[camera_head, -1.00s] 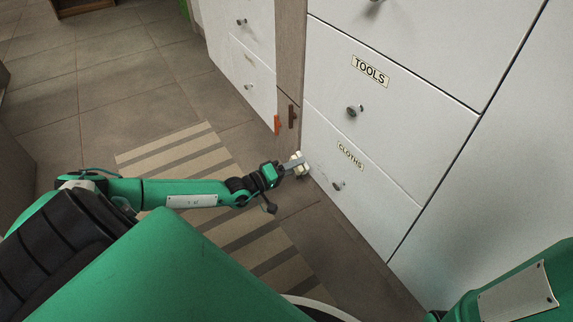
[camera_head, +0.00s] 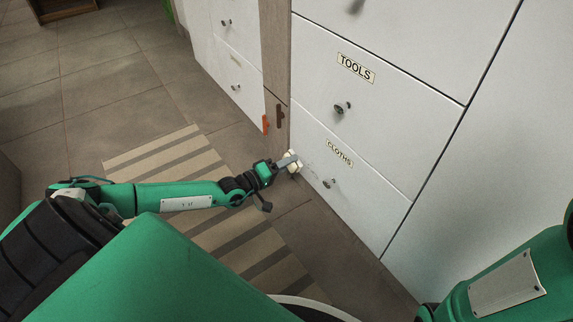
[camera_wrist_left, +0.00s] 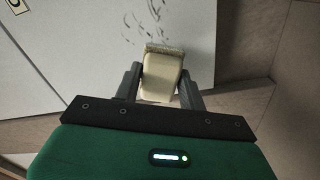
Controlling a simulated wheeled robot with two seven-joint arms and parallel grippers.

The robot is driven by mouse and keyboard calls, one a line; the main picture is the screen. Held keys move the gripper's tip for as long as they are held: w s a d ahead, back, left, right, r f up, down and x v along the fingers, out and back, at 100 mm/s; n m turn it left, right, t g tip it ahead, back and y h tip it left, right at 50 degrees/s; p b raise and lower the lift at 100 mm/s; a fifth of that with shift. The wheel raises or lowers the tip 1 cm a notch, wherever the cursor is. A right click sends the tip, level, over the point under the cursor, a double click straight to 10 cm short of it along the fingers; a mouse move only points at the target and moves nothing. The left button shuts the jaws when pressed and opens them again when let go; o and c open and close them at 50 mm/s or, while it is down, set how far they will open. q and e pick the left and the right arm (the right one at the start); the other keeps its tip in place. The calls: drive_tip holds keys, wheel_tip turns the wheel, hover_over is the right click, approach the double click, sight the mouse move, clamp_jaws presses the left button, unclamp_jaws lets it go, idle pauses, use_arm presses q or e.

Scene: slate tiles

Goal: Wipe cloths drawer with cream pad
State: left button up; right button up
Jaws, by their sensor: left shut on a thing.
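The cloths drawer (camera_head: 370,195) is the white lower front with a CLOTHS label and a small round knob (camera_head: 329,183). My left gripper (camera_head: 289,162) is shut on the cream pad (camera_head: 295,161) at the drawer's left edge. In the left wrist view the cream pad (camera_wrist_left: 161,76) sits between the two fingers, its front edge at the white drawer front (camera_wrist_left: 90,60). Dark scribbled marks (camera_wrist_left: 148,28) show on the drawer just beyond the pad. Whether the pad presses on the front is hard to tell. My right gripper is out of view; part of the right arm shows at lower right.
The tools drawer (camera_head: 395,120) is directly above, with a protruding knob (camera_head: 342,107). An orange handle (camera_head: 265,124) and a brown handle (camera_head: 280,116) are left of the drawers. A striped rug (camera_head: 170,152) lies on the tiled floor. The floor before the cloths drawer is clear.

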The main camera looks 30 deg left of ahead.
use_arm(q)
drive_tip(key=shift+b+x, duration=0.3)
drive_tip(key=shift+x, duration=0.55)
